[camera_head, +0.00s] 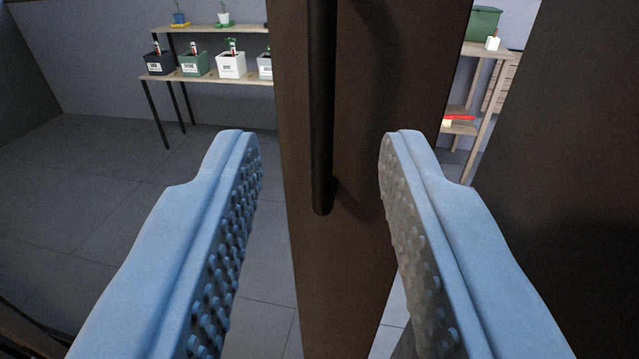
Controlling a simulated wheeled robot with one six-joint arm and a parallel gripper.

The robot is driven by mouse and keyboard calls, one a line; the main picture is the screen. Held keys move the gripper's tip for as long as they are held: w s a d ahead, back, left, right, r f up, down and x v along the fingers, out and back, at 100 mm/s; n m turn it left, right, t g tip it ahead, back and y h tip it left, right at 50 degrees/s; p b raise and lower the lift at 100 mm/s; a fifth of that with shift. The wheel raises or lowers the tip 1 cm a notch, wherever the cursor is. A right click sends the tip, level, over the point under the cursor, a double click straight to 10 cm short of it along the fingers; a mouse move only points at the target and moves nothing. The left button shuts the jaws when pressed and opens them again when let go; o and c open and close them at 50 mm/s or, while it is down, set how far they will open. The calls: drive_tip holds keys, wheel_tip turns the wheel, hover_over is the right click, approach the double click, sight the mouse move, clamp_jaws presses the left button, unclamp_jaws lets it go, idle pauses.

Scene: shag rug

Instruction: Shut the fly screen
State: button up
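A dark brown upright panel (390,110), which looks like the frame edge of the fly screen, stands in the middle of the view. A dark vertical bar handle (321,110) runs down its face and ends at a rounded lower tip. My gripper (316,145) has two blue fingers with studded inner pads. It is open, with the handle's lower end showing between the fingers. Nothing is held. I cannot tell how far ahead of the fingertips the handle lies. The screen's mesh is not clearly visible.
A wooden plant shelf (215,80) with several potted plants stands at the back left. A wooden stand (483,110) with a green box (482,23) is behind on the right. A large dark panel (560,150) fills the right side. Grey tiled floor (90,200) is clear at left.

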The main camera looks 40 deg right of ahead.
drive_tip(key=v, duration=1.1)
drive_tip(key=shift+s+a, duration=0.3)
